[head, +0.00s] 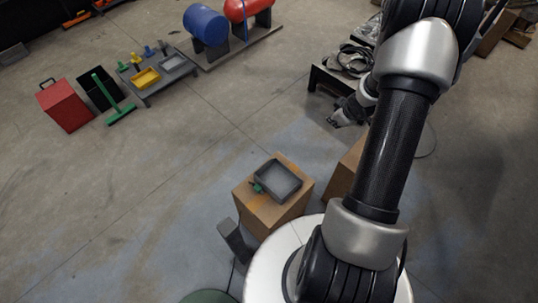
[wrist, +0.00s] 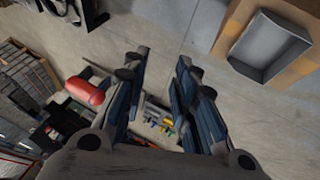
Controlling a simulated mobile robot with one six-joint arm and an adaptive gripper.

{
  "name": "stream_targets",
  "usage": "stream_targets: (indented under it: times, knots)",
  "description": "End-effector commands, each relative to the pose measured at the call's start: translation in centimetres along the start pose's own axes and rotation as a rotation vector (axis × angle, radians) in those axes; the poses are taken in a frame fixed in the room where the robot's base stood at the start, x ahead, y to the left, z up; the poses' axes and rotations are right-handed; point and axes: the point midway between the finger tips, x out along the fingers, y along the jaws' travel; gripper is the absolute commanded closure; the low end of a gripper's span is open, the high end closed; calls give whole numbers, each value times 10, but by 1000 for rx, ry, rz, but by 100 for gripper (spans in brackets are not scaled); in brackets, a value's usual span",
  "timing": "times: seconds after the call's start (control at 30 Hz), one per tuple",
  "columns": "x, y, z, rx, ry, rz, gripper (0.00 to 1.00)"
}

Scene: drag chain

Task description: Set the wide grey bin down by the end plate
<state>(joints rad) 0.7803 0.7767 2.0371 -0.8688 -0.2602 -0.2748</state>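A wide dark grey bin (head: 278,182) sits upright on top of a cardboard box (head: 262,213) near my base. In the wrist view a grey bin (wrist: 272,45) shows at the upper right on brown cardboard. A small green thing lies at the bin's left edge (head: 257,187). I cannot tell for sure which thing is the end plate.
A low platform (head: 160,91) holds a yellow bin (head: 145,78), another grey bin (head: 173,64) and small coloured pieces. A red box (head: 65,106) and a green T-shaped piece (head: 110,97) stand left of it. Coiled cable (head: 350,60) lies on a dark stand. Mid floor is clear.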

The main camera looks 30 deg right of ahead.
Motion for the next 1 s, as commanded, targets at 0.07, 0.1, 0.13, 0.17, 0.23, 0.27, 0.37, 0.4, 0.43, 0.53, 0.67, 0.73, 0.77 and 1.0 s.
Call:
stream_targets:
  times: [0.07,0.1,0.13,0.17,0.23,0.27,0.37,0.4,0.43,0.53,0.67,0.73,0.77,1.0]
  knots:
    - [36,-21,37,-3,39,-56,74]
    - [51,-32,51,-6,69,-80,74]
    - [62,-42,61,-7,93,-98,74]
    - [71,-53,71,-7,119,-116,74]
    - [91,-82,93,2,185,-157,74]
    - [98,-96,101,7,217,-173,74]
    - [116,-147,124,41,330,-223,74]
    - [120,-169,130,59,379,-240,74]
    - [122,-185,134,74,416,-250,74]
    - [122,-235,139,127,537,-276,74]
    - [115,-283,136,191,667,-285,74]
    - [111,-300,133,218,717,-285,74]
    - [109,-305,132,225,733,-284,74]
    - [114,-323,118,244,781,-286,74]
